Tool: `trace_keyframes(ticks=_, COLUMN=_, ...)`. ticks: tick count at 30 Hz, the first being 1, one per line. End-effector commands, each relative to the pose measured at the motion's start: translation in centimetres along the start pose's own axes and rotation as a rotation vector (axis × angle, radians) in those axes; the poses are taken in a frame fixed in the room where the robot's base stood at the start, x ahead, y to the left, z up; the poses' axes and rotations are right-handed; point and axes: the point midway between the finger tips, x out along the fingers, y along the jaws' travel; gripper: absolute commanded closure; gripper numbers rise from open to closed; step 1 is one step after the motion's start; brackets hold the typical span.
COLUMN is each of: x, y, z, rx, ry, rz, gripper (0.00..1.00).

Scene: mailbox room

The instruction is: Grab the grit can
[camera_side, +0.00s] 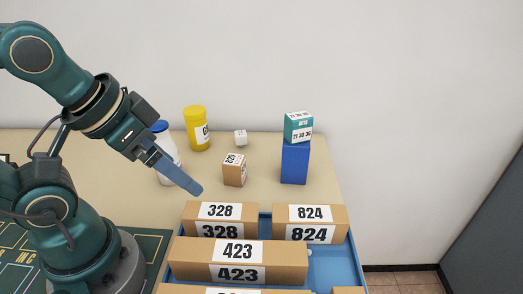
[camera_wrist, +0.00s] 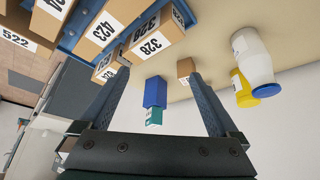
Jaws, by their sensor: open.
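A yellow can (camera_side: 199,127) stands upright at the back of the beige table in the side view. Its white label shows a letter that looks like G; the rest of the word is turned away. It also shows in the wrist view (camera_wrist: 243,92), partly behind the white bottle and outside my right-hand finger. My gripper (camera_side: 196,189) is open and empty, in front of the can and to the lower right of the white bottle in the side view. Both fingers of my gripper (camera_wrist: 158,76) show in the wrist view, apart with nothing between their tips touching them.
A white bottle with a blue cap (camera_side: 161,126) stands left of the can, partly hidden by my gripper. A small brown box (camera_side: 234,171), a white cube (camera_side: 240,137) and a blue block (camera_side: 295,163) with a teal cube (camera_side: 299,126) on top stand rightward. A blue tray (camera_side: 264,228) holds numbered boxes in front.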

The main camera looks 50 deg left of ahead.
Motion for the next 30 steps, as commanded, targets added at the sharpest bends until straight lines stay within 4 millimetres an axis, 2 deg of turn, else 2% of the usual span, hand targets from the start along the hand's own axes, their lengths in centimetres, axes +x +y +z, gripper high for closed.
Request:
trace_keyframes(ticks=10, x=-0.6, y=0.0, z=-0.4, rx=0.000, ry=0.003, rz=0.000, gripper=0.00)
trace_keyframes(ticks=18, x=-4.7, y=0.0, z=-2.6, rx=0.000, ry=0.006, rz=0.000, gripper=0.00)
trace_keyframes(ticks=26, x=-2.2, y=-6.0, z=-4.8, rx=0.412, ry=-0.148, rz=-0.251, gripper=0.00)
trace_keyframes(ticks=30, x=-1.0, y=-10.1, z=-6.7, rx=0.710, ry=-0.285, rz=-0.392, gripper=0.00)
